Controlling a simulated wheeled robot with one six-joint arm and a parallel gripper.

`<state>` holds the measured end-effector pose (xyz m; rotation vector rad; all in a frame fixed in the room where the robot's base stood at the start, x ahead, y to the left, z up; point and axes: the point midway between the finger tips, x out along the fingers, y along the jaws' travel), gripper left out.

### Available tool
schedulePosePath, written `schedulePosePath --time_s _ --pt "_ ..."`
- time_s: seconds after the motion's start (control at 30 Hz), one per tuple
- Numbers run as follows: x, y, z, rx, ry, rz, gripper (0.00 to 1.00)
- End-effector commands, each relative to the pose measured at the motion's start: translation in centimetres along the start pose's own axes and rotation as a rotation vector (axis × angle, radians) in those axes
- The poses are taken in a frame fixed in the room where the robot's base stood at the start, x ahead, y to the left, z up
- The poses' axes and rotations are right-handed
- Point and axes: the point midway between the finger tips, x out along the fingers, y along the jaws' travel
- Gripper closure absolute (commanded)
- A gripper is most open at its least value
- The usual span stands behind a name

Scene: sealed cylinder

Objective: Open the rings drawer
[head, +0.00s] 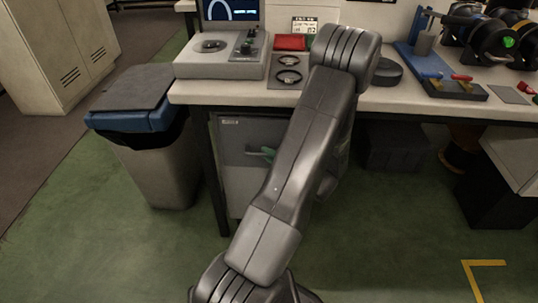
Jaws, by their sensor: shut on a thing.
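A grey drawer unit (232,180) stands under the workbench, with a small label at the top left of its front, too small to read. My arm crosses in front of the unit and hides its right side. I cannot tell whether the drawer stands out from the unit.
A grey bin (155,165) with a blue rim stands left of the unit. The workbench (205,92) carries a tester, two rings on a dark mat (288,72), a red pouch (291,42) and tools. Dark boxes are under the bench at right. Green floor in front is clear.

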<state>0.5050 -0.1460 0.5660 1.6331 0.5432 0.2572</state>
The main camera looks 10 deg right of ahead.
Motion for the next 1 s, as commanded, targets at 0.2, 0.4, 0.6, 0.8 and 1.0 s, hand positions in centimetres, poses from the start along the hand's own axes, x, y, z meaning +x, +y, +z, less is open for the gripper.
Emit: schedulePosePath --time_s 0.2,0.4,0.6,0.8,1.0 --pt "-0.4 -0.1 -0.4 0.001 -0.001 -0.001 1.00" --pt "-2.3 -0.6 -2.2 0.005 -0.002 -0.002 1.00" --pt "-5.6 -1.5 -5.5 0.009 -0.004 -0.001 1.00" --pt "-9.2 -2.6 -9.1 0.009 -0.005 0.001 1.00" --pt "-12.2 -3.6 -12.1 0.007 -0.005 0.002 1.00"
